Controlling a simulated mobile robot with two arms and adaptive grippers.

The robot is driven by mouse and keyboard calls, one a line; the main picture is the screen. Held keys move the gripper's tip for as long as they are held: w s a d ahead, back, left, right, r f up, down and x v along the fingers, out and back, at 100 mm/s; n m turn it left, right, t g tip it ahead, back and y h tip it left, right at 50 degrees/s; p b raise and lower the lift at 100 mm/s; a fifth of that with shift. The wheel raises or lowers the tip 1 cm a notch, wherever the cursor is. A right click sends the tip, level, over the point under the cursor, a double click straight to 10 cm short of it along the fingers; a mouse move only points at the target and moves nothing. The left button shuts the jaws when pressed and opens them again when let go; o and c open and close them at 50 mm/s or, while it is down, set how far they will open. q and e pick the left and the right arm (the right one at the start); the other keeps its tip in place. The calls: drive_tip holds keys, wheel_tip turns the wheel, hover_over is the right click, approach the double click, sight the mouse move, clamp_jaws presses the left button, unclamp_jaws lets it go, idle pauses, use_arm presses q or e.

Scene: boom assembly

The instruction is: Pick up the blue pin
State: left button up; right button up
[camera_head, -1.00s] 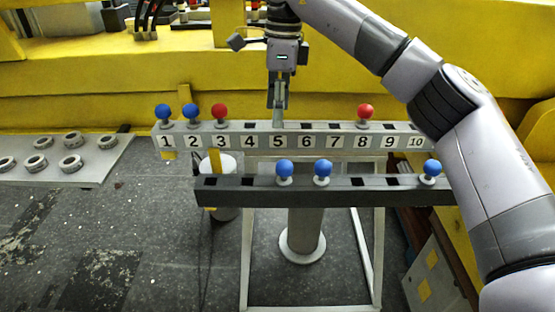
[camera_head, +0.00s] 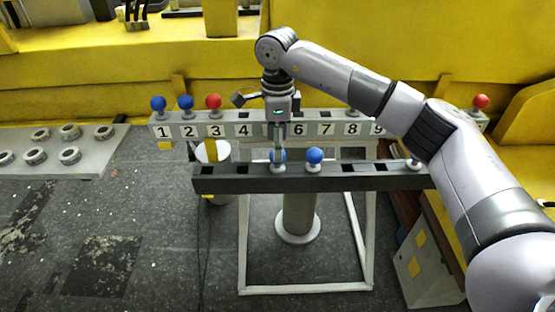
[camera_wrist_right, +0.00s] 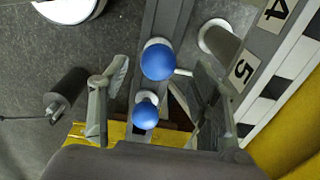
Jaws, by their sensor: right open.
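A blue pin (camera_head: 278,157) with a round head stands in the dark front bar (camera_head: 218,180). A second blue pin (camera_head: 314,156) stands to its right. My right gripper (camera_head: 277,147) points down right at the first pin and partly covers it. In the right wrist view, my right gripper (camera_wrist_right: 155,103) is open, with its fingers apart. A larger blue ball (camera_wrist_right: 157,60) shows ahead, and a smaller blue ball (camera_wrist_right: 146,112) shows between the fingers. Neither is visibly clamped. My left gripper is not in view.
The numbered grey bar (camera_head: 230,130) behind holds blue pins (camera_head: 158,103) and (camera_head: 186,102) and a red pin (camera_head: 213,101) at left. Another red pin (camera_head: 480,101) is at its right end. My right arm hides part of both bars. A plate with rings (camera_head: 70,155) lies left.

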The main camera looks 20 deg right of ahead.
sight(278, 167)
wheel_tip(278, 167, down, 3)
drive_tip(key=shift+s+f+p, duration=0.1)
drive_tip(key=shift+f+p, duration=0.1)
drive_tip(key=shift+p, duration=0.7)
drive_tip(key=shift+f, duration=0.3)
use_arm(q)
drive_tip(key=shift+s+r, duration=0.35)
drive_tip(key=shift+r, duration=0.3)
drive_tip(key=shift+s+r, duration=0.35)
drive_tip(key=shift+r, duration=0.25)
use_arm(e)
drive_tip(key=shift+c, duration=0.3)
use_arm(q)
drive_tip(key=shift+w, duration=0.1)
use_arm(e)
clamp_jaws()
